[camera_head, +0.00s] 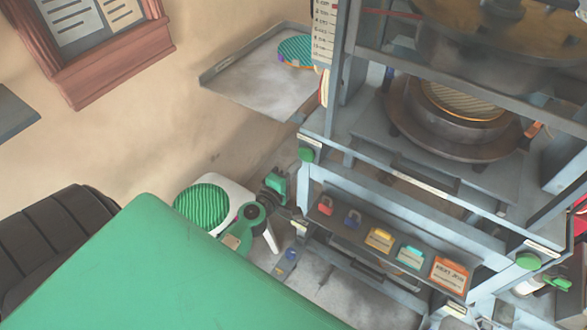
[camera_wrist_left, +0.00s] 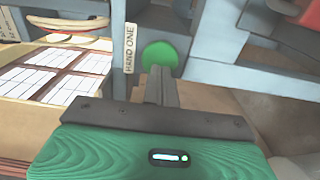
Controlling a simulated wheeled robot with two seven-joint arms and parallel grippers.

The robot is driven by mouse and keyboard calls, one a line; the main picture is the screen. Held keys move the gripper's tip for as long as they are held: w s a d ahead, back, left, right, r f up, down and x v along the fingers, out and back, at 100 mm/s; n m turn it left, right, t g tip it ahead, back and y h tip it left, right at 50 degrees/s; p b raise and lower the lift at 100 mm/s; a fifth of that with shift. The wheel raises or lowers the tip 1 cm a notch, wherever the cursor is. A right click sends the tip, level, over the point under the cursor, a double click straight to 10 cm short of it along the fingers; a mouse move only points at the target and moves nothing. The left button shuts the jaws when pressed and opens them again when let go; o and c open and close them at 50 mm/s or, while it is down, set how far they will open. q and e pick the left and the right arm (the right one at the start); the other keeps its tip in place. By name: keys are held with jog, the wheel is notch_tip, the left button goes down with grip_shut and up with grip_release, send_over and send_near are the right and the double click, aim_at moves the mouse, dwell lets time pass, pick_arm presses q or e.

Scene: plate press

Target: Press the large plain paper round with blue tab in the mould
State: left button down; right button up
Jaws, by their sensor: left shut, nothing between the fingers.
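The mould (camera_head: 400,125) is a dark round ring low in the press (camera_head: 342,95). A tan ribbed round (camera_head: 465,100) with an orange edge shows inside it; an orange piece sticks out at its right. I cannot make out a plain round with a blue tab. My left gripper (camera_head: 291,180) is shut and empty at the press's left front, close to the left green button (camera_head: 308,155). In the left wrist view its fingers (camera_wrist_left: 160,85) point at this button (camera_wrist_left: 160,55), beside a "HAND ONE" label; contact is unclear. My right gripper (camera_head: 556,283) is partly visible near the right green button (camera_head: 528,261).
A grey side tray (camera_head: 250,85) holds a teal striped round (camera_head: 297,50) with a purple-blue tab. The press's front panel carries red and blue lock-shaped pieces and yellow, teal and orange cards (camera_head: 450,275). Posts and crossbars surround the mould. A framed board (camera_head: 110,55) hangs at the left.

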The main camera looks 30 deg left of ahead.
aim_at(306, 155)
pick_arm(q)
jog(key=shift+w, duration=1.3)
jog(key=shift+s, duration=0.25)
